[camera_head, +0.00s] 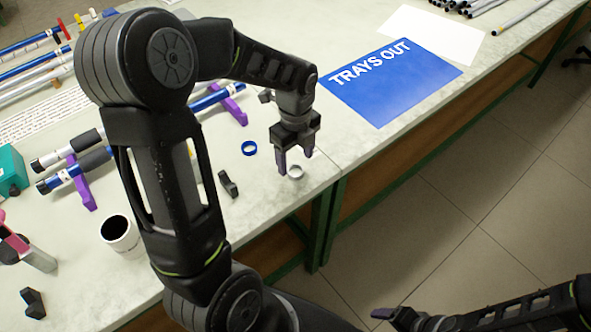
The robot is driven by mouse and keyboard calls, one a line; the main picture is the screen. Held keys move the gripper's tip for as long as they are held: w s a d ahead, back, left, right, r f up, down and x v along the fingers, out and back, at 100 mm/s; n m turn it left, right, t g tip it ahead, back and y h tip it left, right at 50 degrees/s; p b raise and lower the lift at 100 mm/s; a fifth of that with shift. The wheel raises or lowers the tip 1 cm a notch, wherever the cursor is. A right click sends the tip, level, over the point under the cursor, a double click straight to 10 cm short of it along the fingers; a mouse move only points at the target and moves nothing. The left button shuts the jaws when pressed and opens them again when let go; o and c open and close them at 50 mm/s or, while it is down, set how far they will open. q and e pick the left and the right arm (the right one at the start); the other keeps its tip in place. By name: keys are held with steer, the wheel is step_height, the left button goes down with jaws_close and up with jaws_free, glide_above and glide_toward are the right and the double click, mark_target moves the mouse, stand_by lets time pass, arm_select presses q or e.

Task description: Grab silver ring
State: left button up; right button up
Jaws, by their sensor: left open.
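A small silver ring (295,172) lies on the table near its front edge. My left gripper (294,160) points down just above and around the near side of the ring, with its two fingers apart. I cannot tell whether the fingers touch the ring. Nothing shows between the fingers above the ring. My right gripper (392,314) is at the bottom right, off the table and over the floor; its jaws are too unclear to read.
A blue ring (249,148) and a black clip (228,184) lie left of the silver ring. A white cup (119,232) stands near the front edge. Rods rest on purple stands (83,188). A blue "TRAYS OUT" sheet (400,92) lies to the right.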

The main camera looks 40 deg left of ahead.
mark_target(295, 174)
arm_select(q)
step_height(295, 174, down, 4)
steer(key=shift+r, duration=0.25)
steer(key=shift+c, duration=0.5)
jaws_close()
stand_by(0.5)
steer(key=shift+r, duration=0.1)
step_height(295, 174, up, 10)
stand_by(0.4)
stand_by(0.5)
